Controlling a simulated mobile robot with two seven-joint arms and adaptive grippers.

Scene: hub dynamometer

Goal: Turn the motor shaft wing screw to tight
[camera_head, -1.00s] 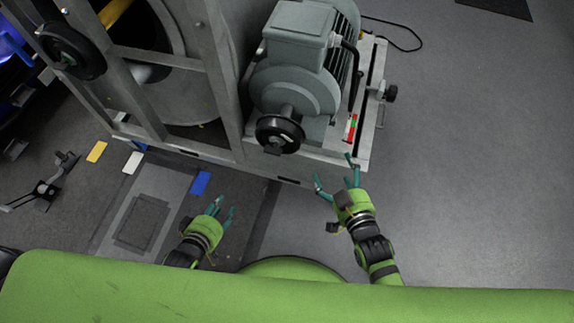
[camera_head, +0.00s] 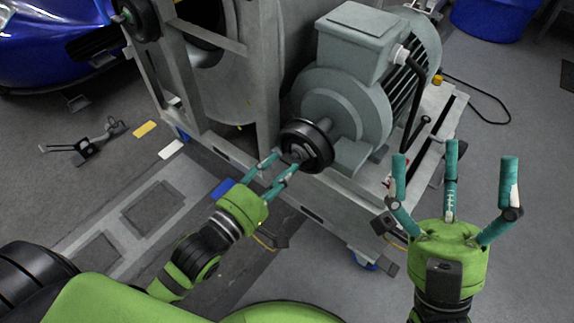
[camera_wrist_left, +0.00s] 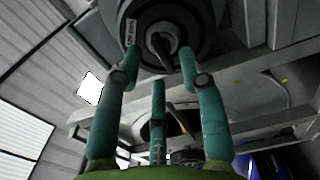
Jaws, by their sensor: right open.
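The motor shaft wing screw (camera_wrist_left: 161,52) sits at the centre of the black round hub (camera_head: 309,146) on the front of the grey motor (camera_head: 343,97). A white label (camera_wrist_left: 131,35) is on the hub's face. My left gripper (camera_head: 277,166) is at the hub front. In the left wrist view its fingers are spread, two at the sides of the wing screw and one below, with no clear contact. The fingers partly hide the screw in the head view. My right gripper (camera_head: 454,170) is open and empty, to the right of the motor.
The metal frame (camera_head: 258,75) stands left of the motor. The motor's base plate (camera_head: 437,108) and a black cable (camera_head: 480,93) are at its right. A blue tub (camera_head: 490,22) stands at the back right.

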